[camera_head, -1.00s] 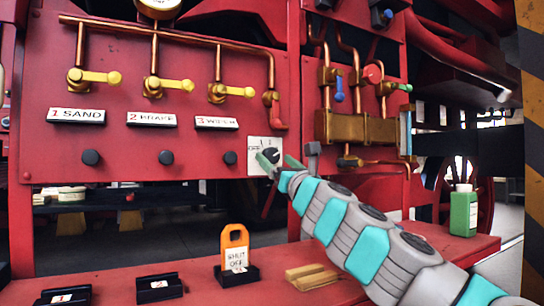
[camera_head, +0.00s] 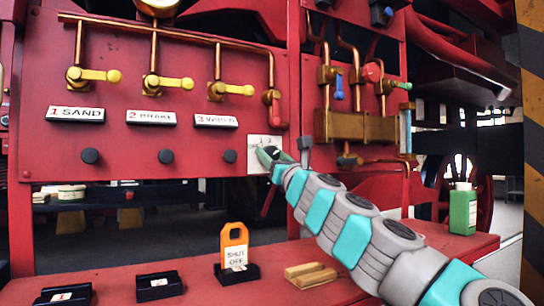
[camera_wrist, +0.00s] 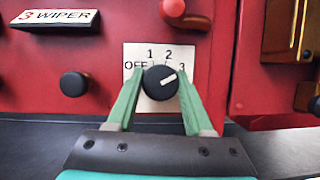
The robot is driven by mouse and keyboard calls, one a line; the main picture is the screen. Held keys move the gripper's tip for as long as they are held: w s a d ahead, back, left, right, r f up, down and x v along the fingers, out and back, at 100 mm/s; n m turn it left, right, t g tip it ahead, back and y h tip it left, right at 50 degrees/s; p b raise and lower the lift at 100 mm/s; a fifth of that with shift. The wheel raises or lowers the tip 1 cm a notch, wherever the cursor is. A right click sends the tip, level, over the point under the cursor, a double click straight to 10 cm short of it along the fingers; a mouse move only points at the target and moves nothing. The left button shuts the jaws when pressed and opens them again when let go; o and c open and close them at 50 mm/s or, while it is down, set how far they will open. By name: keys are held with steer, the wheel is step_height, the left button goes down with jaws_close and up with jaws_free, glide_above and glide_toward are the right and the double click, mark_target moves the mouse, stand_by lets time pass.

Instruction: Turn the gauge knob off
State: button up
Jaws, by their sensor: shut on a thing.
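The gauge knob (camera_wrist: 160,83) is round and black with a white pointer mark. It sits on a white plate (camera_wrist: 132,50) marked OFF, 1, 2 and 3. In the head view my gripper (camera_head: 270,155) is at the plate (camera_head: 256,142) on the red panel, and the fingers mostly hide the knob.
Yellow-handled valves (camera_head: 100,75) and black knobs (camera_head: 166,157) are left of the plate on the panel. A red knob (camera_wrist: 173,8) is just above the plate. Below, a red bench (camera_head: 110,270) holds an orange SHUT OFF tag (camera_head: 235,240), a wooden block (camera_head: 310,274) and a green bottle (camera_head: 463,210).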

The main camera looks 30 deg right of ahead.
jaws_close()
